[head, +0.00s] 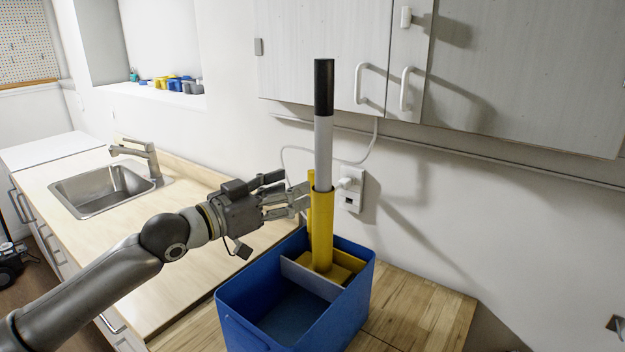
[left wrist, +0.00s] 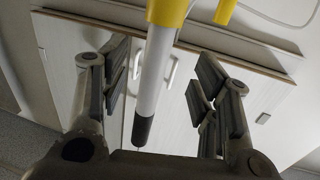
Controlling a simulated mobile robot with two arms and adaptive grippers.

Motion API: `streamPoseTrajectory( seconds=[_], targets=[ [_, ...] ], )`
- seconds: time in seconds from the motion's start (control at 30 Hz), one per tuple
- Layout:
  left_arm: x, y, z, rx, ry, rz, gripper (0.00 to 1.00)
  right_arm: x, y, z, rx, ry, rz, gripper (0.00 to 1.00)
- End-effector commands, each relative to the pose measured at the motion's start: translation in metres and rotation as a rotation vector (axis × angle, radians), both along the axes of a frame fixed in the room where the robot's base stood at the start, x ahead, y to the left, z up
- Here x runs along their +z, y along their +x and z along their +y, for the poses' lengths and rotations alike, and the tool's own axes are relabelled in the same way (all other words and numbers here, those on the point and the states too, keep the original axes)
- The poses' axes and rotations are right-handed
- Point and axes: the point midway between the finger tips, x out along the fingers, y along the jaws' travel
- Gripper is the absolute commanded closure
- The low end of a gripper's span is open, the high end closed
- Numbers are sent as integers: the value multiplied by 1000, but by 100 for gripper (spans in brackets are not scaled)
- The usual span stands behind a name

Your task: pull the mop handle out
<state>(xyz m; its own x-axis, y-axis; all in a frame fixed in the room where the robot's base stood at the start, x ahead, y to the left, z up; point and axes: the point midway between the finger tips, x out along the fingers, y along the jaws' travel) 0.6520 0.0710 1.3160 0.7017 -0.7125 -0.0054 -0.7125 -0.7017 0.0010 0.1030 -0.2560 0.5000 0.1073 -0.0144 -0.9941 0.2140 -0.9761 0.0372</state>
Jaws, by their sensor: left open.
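The mop handle (head: 323,150) stands upright, white with a black top end. Its lower part goes into a yellow tube (head: 322,225) that rises from a blue bucket (head: 345,312). My left gripper (head: 291,202) is open, just left of the tube near its top rim. In the left wrist view the handle (left wrist: 151,80) runs between the two spread fingers of the gripper (left wrist: 163,78), with no finger seen touching it. The tube (left wrist: 168,10) shows at the top there. I cannot tell how deep the handle lies between the fingers. My right gripper is not in view.
The bucket stands on a wooden counter (head: 425,310) against the wall. Cabinets (head: 330,50) hang behind and above the handle. A wall outlet with a plug (head: 351,190) is close behind the tube. A sink (head: 100,190) is at the left.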

Motion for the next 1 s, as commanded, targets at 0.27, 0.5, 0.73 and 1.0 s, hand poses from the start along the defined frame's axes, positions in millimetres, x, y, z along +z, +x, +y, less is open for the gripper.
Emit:
streamPoseTrajectory(
  seconds=[0.27,0.5,0.73,1.0],
  targets=[
    [5,31,-33,-2,-1,1,43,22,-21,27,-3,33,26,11],
    [3,58,-61,-2,-1,1,43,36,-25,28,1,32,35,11],
    [1,71,-72,0,1,1,43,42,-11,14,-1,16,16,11],
    [0,72,-74,-1,1,-1,43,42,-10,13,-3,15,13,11]
  ],
)
